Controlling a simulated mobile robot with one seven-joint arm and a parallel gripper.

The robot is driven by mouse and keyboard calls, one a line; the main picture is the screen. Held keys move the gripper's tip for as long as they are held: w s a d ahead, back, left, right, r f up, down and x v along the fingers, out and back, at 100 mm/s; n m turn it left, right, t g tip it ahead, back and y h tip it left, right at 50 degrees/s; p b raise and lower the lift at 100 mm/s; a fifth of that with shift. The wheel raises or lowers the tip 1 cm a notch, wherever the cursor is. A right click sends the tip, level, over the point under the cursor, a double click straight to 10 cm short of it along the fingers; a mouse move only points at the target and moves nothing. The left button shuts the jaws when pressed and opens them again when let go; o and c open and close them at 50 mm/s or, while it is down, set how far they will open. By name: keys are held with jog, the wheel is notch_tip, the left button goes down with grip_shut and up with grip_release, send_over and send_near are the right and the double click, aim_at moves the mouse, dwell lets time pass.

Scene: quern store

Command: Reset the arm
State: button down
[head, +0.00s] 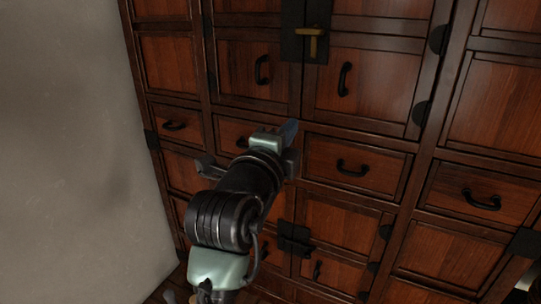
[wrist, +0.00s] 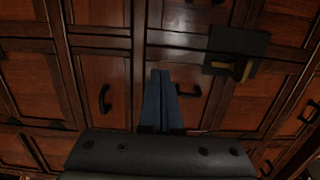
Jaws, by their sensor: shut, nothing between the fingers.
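My gripper (wrist: 161,100) is shut and empty in the wrist view, its two blue fingers side by side in front of the cabinet. In the head view my gripper (head: 289,132) is at the end of my arm, in front of a small drawer near the middle, and partly hides it. The wooden cabinet (head: 372,82) is dark reddish-brown with black handles, and its doors and drawers in view look shut. I cannot tell whether the fingers touch the cabinet front.
A brass latch (head: 312,38) on a black plate joins the upper doors. Black pull handles (head: 352,168) stick out from the drawers. A plain grey wall (head: 70,140) stands on the left. A strip of wooden floor shows at the lower left.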

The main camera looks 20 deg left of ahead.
jog(key=s+b, duration=0.2)
jog(key=s, duration=0.3)
jog(key=s+d+r+n+t, duration=0.4)
jog(key=d+r+n, duration=0.3)
jog(key=d+r, duration=0.35)
jog(key=s+d+r+n+t+h, duration=0.1)
jog(key=s+d+r+n+t, duration=0.4)
jog(key=s+r+n, duration=0.5)
jog(key=shift+s+d+r, duration=0.25)
jog(key=shift+d, duration=0.85)
jog(key=c, duration=1.6)
grip_release()
